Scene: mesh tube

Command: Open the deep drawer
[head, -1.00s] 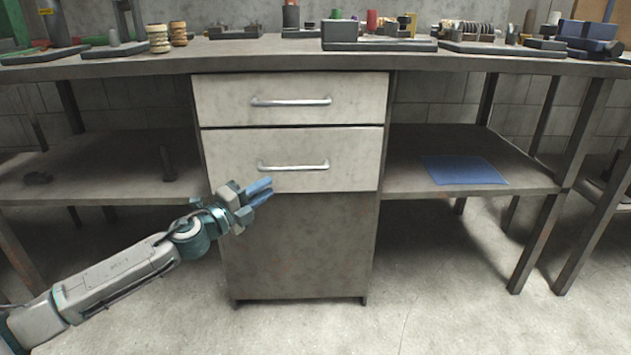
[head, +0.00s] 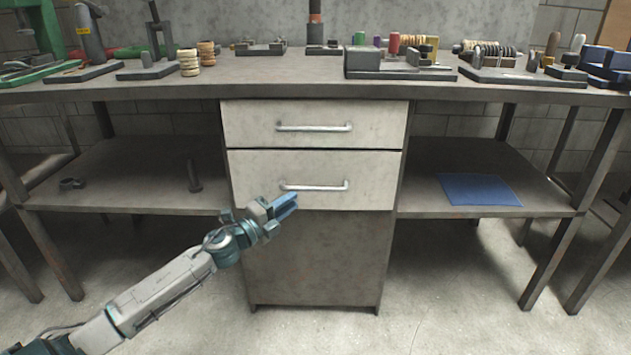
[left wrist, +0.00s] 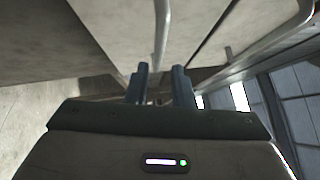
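The lower, deeper drawer (head: 252,182) is in the cabinet under the bench, and its front looks flush with the cabinet. Its silver bar handle (head: 325,187) runs across the front. My left gripper (head: 291,203) is just below the left part of this handle in the head view. In the left wrist view, my left gripper's two fingers (left wrist: 161,84) are apart with a gap between them. The handle bar (left wrist: 162,35) runs down in line with that gap; I cannot tell whether it lies between the fingertips. My right gripper is not in view.
A shallower drawer (head: 245,122) with its own handle (head: 313,128) is shut above. A blue sheet (head: 478,190) lies on the right shelf. Several tools and parts stand on the benchtop (head: 300,85). The floor before the cabinet is clear.

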